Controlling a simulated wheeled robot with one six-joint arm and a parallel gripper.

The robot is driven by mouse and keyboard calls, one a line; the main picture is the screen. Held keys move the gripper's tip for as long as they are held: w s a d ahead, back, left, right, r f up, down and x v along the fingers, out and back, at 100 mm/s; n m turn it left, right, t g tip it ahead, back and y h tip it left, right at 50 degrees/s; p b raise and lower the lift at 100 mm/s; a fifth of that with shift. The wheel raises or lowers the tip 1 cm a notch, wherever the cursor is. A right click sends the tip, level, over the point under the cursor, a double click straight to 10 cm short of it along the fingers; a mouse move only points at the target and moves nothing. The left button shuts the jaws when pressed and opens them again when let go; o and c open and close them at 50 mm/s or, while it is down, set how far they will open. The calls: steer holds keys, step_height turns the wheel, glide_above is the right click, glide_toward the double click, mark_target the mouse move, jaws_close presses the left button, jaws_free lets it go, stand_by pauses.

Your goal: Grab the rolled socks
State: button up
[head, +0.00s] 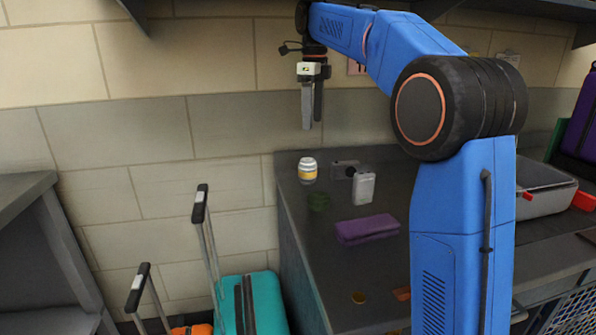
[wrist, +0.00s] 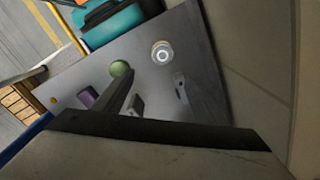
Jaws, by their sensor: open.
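A dark green rounded bundle (head: 318,201), which looks like the rolled socks, lies on the dark counter near its left edge in the head view. In the wrist view it is a green round shape (wrist: 120,68), just beyond the tip of a dark finger. My gripper (head: 312,125) hangs pointing down, well above the counter near the wall. It is open and empty, apart from the socks.
A grey tray (head: 545,190) is at right. A teal suitcase (head: 252,305) stands left, below.

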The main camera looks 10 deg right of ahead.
mark_target(308, 160)
steer(key=f, duration=0.8)
steer(key=w+f, duration=0.1)
steer(key=f, duration=0.3)
steer(key=shift+a+f, duration=0.1)
steer(key=shift+a, duration=0.2)
steer(key=shift+w+a+f, duration=0.1)
steer(key=shift+a+f, duration=0.05)
steer(key=shift+f, duration=2.45)
steer(key=c, duration=1.1)
steer(key=shift+c, duration=0.2)
steer(key=shift+r, duration=0.1)
